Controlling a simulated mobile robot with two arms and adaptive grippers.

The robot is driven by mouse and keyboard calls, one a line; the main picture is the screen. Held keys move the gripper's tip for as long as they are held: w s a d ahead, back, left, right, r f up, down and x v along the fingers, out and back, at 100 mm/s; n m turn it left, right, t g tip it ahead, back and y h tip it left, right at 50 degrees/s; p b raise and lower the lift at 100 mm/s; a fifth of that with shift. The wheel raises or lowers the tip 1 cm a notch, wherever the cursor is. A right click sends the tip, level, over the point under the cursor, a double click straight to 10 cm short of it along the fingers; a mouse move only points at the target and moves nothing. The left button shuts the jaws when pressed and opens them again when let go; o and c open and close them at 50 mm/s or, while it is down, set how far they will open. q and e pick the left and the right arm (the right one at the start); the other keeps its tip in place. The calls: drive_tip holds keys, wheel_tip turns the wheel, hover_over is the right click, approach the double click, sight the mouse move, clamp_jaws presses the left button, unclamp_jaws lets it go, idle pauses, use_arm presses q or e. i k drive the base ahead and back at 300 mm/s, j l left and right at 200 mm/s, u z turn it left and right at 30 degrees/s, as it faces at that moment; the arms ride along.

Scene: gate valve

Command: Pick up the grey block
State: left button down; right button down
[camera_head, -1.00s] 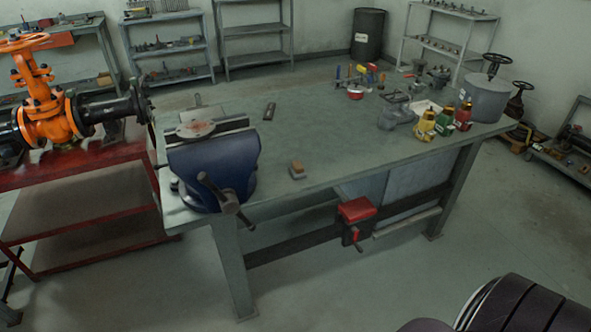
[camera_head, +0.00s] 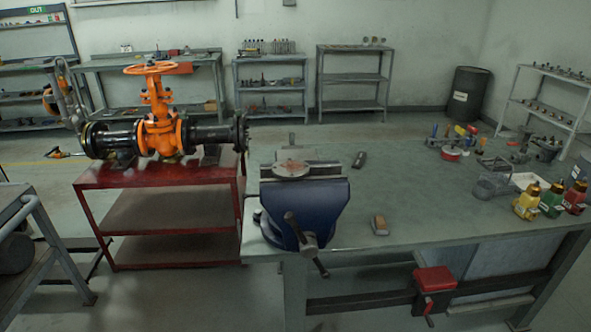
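A small dark grey oblong block (camera_head: 359,160) lies flat on the grey-green workbench (camera_head: 420,190), behind and right of the blue vise (camera_head: 303,208). A second small block (camera_head: 379,225), tan with a greyish side, lies near the bench's front edge, right of the vise. I cannot tell for sure which of the two is the grey block. Nothing touches either one. Neither of my grippers is in view.
A round metal flange (camera_head: 291,169) sits on the vise. An orange gate valve (camera_head: 158,118) stands on a red table (camera_head: 155,180) at left. Coloured bottles (camera_head: 552,200) and tools crowd the bench's right side. A red clamp (camera_head: 435,280) is below the front edge. The bench middle is clear.

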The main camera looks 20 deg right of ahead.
sight(379, 227)
drive_tip(key=i+l+u, duration=0.15)
drive_tip(key=l, duration=0.45)
drive_tip(key=l+u, duration=0.2)
drive_tip(key=l, duration=0.4)
